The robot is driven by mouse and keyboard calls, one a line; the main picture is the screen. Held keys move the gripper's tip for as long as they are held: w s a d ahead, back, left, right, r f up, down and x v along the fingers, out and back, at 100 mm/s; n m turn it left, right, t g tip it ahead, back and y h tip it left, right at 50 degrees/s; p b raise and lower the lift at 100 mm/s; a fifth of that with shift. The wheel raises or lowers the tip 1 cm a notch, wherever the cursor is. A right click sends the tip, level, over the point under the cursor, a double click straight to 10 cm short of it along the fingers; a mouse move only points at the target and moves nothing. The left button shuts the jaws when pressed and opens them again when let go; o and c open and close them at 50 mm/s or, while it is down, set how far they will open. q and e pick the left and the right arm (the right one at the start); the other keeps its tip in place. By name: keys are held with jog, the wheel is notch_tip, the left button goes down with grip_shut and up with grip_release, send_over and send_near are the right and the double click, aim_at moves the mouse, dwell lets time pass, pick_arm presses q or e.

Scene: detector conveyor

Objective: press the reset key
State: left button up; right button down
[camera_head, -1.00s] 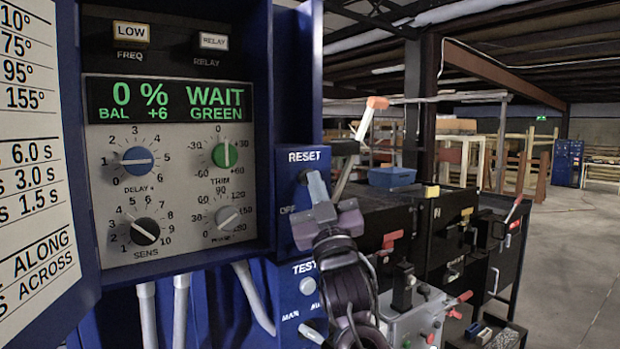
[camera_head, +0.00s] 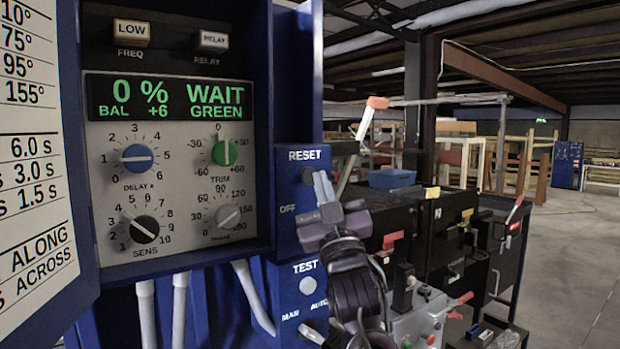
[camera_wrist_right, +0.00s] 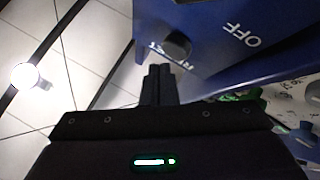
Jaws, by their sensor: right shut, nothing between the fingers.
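The reset key (camera_head: 307,175) is a dark round button under the RESET label on the blue side panel in the head view. In the right wrist view the dark reset key (camera_wrist_right: 178,45) lies just above the fingertips, partly covering its label. My right gripper (camera_head: 322,178) is shut and empty, its fingers pointing up just right of the key. In the right wrist view the gripper (camera_wrist_right: 159,70) shows its two fingers together, with a small visible gap to the key. My left gripper is not in view.
Below on the same column are a TEST button (camera_head: 308,285) and a MAN/AUTO switch (camera_head: 311,334). The control panel (camera_head: 170,190) with knobs and a WAIT GREEN display (camera_head: 170,101) is at left. Black cabinets (camera_head: 450,235) with red handles stand behind at right.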

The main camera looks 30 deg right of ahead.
jog(key=shift+s+d+b, duration=0.2)
jog(key=shift+s+b, duration=0.75)
jog(key=shift+s, duration=1.55)
